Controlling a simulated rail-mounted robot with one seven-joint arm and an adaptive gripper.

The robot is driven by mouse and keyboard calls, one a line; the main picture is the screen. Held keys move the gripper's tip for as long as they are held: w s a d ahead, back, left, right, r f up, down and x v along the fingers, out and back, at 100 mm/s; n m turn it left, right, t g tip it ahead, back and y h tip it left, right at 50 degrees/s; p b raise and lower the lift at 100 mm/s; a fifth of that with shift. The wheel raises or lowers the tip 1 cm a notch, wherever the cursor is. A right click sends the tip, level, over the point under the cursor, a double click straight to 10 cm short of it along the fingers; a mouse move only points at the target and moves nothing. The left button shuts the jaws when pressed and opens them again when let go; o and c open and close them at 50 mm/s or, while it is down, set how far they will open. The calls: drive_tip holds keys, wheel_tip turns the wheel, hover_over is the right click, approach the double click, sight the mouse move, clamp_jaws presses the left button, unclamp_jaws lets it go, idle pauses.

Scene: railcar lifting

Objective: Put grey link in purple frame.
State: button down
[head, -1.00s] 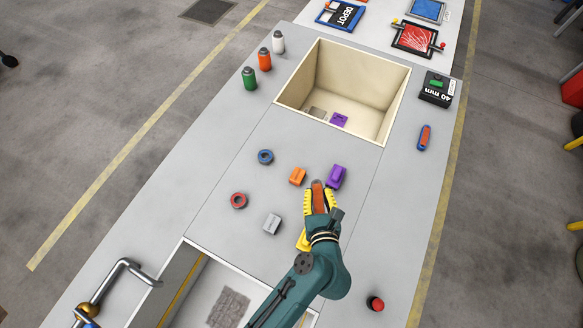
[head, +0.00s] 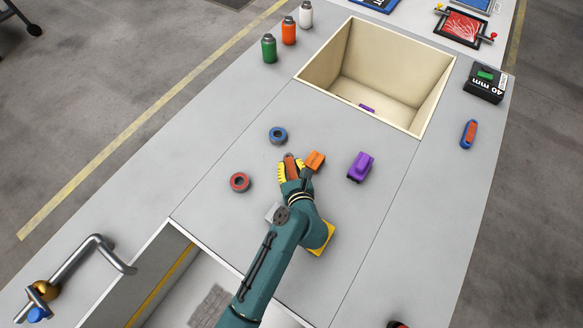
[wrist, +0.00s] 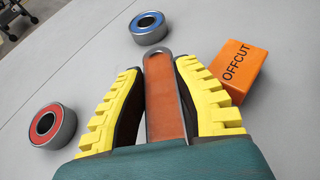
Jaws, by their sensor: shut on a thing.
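My gripper (wrist: 160,88) is shut on a link with a grey metal rim and an orange face (wrist: 163,100). The link points forward between the yellow fingers, its rounded far end clear of them. In the head view my gripper (head: 291,168) is over the table, just left of the orange block. A purple piece (head: 361,167) lies on the table to the gripper's right, apart from it. Another purple piece (head: 367,108) lies inside the cream bin, mostly hidden by its near wall. I cannot tell whether either is the purple frame.
An orange OFFCUT block (wrist: 239,68) lies close to the right finger. A blue ring (wrist: 148,27) and a red ring (wrist: 51,127) lie ahead and left. A grey block (head: 272,212) is partly behind my arm. The cream bin (head: 420,132) and a blue-rimmed link (head: 468,134) are farther off.

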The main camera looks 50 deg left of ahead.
wheel_tip(320, 180, down, 2)
drive_tip(key=shift+f, duration=0.15)
drive_tip(key=c, duration=1.2)
unclamp_jaws()
drive_tip(key=shift+f, duration=0.15)
drive_tip(key=shift+r, duration=0.2)
drive_tip(key=p+v, duration=0.2)
drive_tip(key=v, duration=0.5)
drive_tip(key=shift+s+d+r, duration=0.1)
drive_tip(key=shift+d, duration=0.2)
